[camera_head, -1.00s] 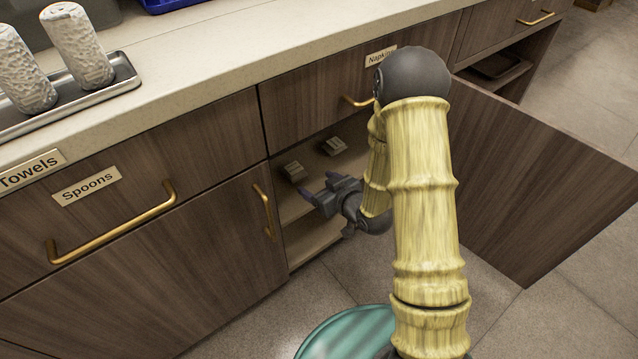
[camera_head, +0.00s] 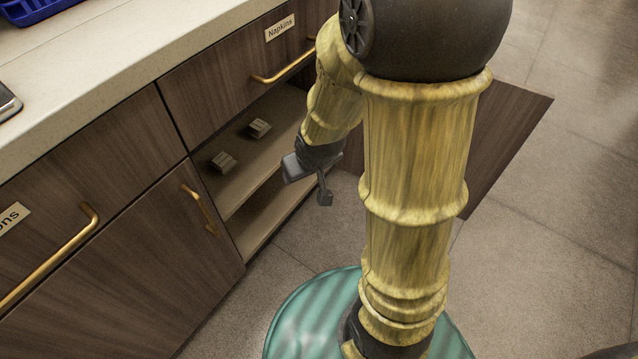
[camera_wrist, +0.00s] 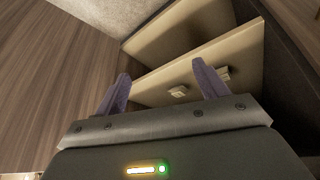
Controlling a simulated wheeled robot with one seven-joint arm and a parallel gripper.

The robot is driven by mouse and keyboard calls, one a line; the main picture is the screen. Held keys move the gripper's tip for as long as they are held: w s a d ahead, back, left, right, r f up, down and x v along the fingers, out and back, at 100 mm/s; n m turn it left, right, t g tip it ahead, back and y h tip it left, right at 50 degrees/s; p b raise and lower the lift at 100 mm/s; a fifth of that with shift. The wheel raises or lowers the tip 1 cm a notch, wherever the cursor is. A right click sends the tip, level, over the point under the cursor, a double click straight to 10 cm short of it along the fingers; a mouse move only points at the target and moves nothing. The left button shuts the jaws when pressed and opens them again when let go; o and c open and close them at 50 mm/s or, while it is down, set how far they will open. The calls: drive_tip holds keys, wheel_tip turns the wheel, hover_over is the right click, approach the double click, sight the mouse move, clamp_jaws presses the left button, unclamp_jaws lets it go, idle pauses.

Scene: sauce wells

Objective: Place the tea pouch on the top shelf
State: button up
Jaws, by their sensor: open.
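Two small pale blocks or packets, one nearer (camera_head: 222,162) and one farther (camera_head: 259,127), rest apart on the upper shelf (camera_head: 240,187) of the open cabinet. They also show in the wrist view, one between my fingers' outlines (camera_wrist: 178,92) and one by the right finger (camera_wrist: 224,73). I cannot tell whether either is the tea pouch. My gripper (camera_head: 308,187) is outside the cabinet, right of the shelf's front edge. In the wrist view its two purple fingers (camera_wrist: 161,78) are spread with nothing held between them.
A lower shelf (camera_head: 262,222) below looks bare where it shows. A brown door (camera_head: 510,130) stands open on the right, partly behind my arm. The Napkins drawer (camera_head: 235,90) and its brass handle (camera_head: 285,67) are above; a shut cabinet with a handle (camera_head: 198,210) is left.

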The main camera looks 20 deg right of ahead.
drive_tip(key=s+r+m+g, duration=0.1)
drive_tip(key=s+r+g, duration=0.1)
drive_tip(key=s, duration=0.5)
drive_tip(key=shift+d+r+m, duration=0.15)
drive_tip(key=shift+r+m, duration=0.15)
drive_tip(key=shift+r, duration=0.1)
wheel_tip(320, 180, up, 10)
drive_tip(key=p, duration=1)
